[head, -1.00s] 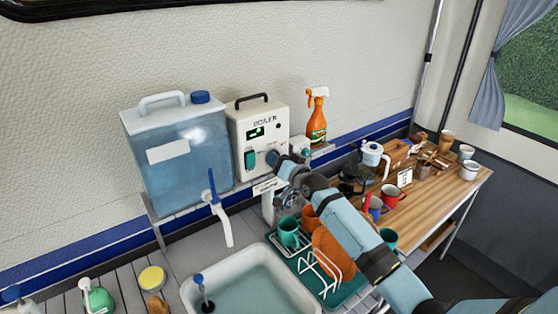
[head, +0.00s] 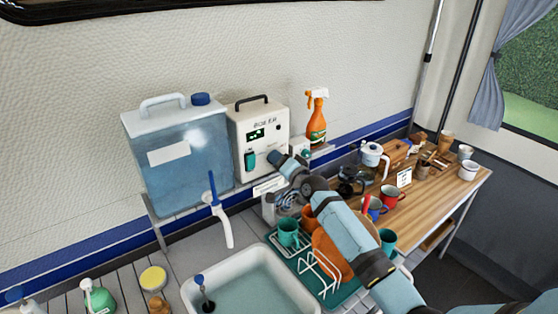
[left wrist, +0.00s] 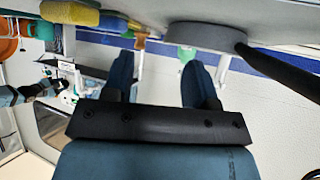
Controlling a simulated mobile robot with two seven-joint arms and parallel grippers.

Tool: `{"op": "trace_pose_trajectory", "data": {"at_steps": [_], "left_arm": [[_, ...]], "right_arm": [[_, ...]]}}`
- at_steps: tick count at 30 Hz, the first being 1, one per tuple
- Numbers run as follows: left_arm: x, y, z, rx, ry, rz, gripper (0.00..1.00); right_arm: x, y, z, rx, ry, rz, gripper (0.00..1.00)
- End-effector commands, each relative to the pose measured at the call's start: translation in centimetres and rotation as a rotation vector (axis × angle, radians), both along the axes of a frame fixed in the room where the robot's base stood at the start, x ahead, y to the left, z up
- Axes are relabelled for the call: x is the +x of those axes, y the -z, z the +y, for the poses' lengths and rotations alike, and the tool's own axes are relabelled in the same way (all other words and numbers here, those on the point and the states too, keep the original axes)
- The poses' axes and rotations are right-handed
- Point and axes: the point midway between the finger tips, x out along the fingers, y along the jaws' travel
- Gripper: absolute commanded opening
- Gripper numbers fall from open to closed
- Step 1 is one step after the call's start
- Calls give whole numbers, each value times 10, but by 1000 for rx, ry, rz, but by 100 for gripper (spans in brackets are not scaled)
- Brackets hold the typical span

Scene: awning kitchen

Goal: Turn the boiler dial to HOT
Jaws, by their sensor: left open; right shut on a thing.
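The boiler (head: 262,118) is a white box with a black top handle, a small green-lit display and a green switch (head: 250,160) on its front. It stands beside the blue water container in the head view. My right gripper (head: 273,158) is at the lower right of the boiler's front, shut on the boiler dial. The fingers and wrist hide the dial, so its pointer and HOT mark cannot be seen. My left gripper (left wrist: 160,75) shows only in the left wrist view, open, with nothing between its fingers.
The water container (head: 180,150) has a tap over the sink (head: 250,285). An orange spray bottle (head: 316,118) stands right of the boiler. A green dish rack (head: 325,290) with cups lies below my right arm. The wooden table (head: 440,190) holds mugs and a kettle.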

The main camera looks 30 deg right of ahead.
Motion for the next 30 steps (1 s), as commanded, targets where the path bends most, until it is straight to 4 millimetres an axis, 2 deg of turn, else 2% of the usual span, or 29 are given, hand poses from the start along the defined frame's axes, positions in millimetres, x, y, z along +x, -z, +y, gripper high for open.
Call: {"op": "trace_pose_trajectory", "data": {"at_steps": [18, 30], "left_arm": [[-1, -15, 2, 0, -9, 2, 53], [-2, -11, 0, -21, -35, 20, 53]], "right_arm": [[0, 0, 0, 583, 0, 82, 19], [0, 2, 1, 961, 0, 134, 19]]}}
